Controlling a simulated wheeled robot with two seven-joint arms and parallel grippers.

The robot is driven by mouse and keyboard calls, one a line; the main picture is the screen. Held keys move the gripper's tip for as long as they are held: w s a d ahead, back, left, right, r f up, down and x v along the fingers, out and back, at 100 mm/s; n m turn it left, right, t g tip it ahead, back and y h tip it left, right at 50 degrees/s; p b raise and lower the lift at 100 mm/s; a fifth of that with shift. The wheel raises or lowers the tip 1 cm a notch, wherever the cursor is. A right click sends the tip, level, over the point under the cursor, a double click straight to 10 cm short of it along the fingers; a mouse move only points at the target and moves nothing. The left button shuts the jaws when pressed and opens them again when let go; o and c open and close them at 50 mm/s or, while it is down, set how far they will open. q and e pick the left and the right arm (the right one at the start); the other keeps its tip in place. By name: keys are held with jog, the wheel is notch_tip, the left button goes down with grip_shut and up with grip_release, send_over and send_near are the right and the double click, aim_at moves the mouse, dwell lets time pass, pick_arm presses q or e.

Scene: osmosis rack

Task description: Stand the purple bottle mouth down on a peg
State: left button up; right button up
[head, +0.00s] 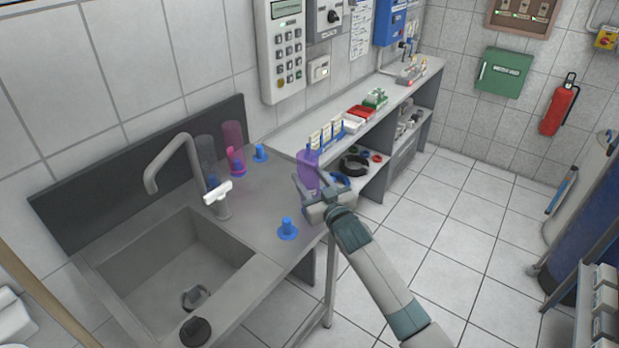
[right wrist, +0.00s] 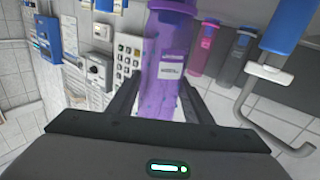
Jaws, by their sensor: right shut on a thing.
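The purple bottle (head: 307,166) is held by my right gripper (head: 316,192), above the right edge of the grey counter. In the right wrist view the purple bottle (right wrist: 170,75) stands between the fingers (right wrist: 160,98), with a white label and a darker purple collar at the picture's top. That view looks turned over, so the collar end seems to point down; the mouth itself is hidden. A bare blue peg (head: 287,230) stands near the counter's front edge. Another bare blue peg (head: 260,153) stands at the back. My left gripper is out of view.
A pink bottle (head: 235,162) and a grey bottle (head: 206,158) stand at the back by the splashback. The tap (head: 170,160) arches over the sink (head: 180,265) at left.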

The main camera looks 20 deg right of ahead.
aim_at(313, 187)
jog(key=shift+f, duration=0.4)
jog(key=shift+f+b, duration=0.35)
jog(key=shift+f, duration=0.05)
dwell(0.8)
jog(key=o, duration=2.4)
jog(key=shift+c, duration=0.2)
jog(key=shift+s+d+r+p, duration=0.1)
jog(key=shift+s+d+p, duration=0.15)
jog(key=shift+s+p, duration=0.8)
jog(key=shift+s+d+p, duration=0.2)
jog(key=shift+s+p, duration=0.35)
jog(key=shift+s, duration=0.9)
jog(key=shift+s+d+p, duration=0.2)
jog(key=shift+s+p, duration=0.4)
jog(key=shift+s, duration=0.65)
jog(key=shift+s+d+p, duration=0.2)
jog(key=shift+s+p, duration=0.35)
jog(key=shift+s, duration=0.65)
